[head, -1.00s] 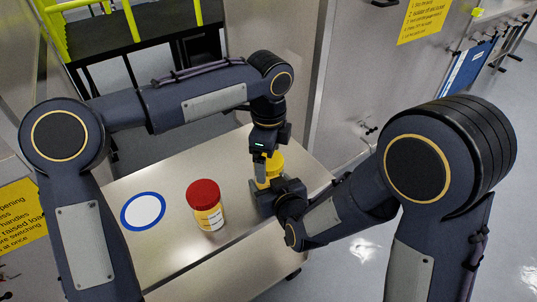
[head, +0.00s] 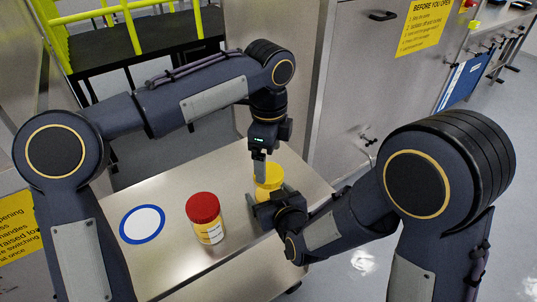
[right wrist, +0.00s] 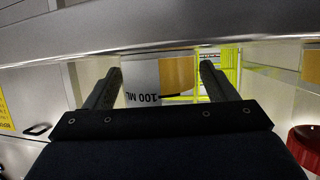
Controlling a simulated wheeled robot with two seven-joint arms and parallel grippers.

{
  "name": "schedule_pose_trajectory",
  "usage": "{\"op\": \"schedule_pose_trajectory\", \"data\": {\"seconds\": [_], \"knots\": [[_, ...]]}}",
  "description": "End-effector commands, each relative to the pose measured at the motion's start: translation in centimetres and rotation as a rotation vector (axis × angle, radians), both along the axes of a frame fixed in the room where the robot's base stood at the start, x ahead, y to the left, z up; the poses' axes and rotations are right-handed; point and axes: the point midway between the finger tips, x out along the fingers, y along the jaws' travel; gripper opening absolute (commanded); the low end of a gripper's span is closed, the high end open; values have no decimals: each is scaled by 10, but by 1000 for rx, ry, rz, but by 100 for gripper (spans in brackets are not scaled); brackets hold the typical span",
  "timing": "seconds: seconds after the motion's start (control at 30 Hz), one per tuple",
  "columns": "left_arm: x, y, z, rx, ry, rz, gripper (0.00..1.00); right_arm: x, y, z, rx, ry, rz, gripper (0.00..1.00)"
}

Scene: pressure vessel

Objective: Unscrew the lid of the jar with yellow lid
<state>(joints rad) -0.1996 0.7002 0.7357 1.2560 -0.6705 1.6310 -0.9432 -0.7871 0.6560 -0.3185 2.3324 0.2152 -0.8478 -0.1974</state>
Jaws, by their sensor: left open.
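The jar with the yellow lid (head: 268,181) stands upright near the right part of the steel table. My left gripper (head: 261,168) points down at the lid from above; it is open, with a finger in front of the lid's left side. My right gripper (head: 271,195) reaches in low from the right, fingers on either side of the jar body. In the right wrist view the jar body (right wrist: 142,82), with a "100 ML" label, shows between the spread fingers, with a thin gap at the right finger. The jar's lower part is hidden in the head view.
A jar with a red lid (head: 204,208) stands left of my right gripper; its lid also shows in the right wrist view (right wrist: 305,140). A blue-rimmed white disc (head: 142,224) lies flat on the table (head: 180,177), farther left. Steel cabinets stand behind.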

Motion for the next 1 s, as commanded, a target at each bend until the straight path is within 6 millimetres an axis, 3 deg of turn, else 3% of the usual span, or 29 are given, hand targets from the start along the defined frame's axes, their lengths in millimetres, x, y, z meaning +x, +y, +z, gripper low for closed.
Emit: {"op": "schedule_pose_trajectory", "data": {"seconds": [0.37,0.8,1.0], "knots": [[0,0,0,0,0,0,88,-2,-1,1,0,0,0,89],[0,0,5,0,0,0,88,-57,-24,27,2,-1,1,89],[-6,14,10,1,-22,56,88,-65,-31,31,26,29,-9,89]]}}
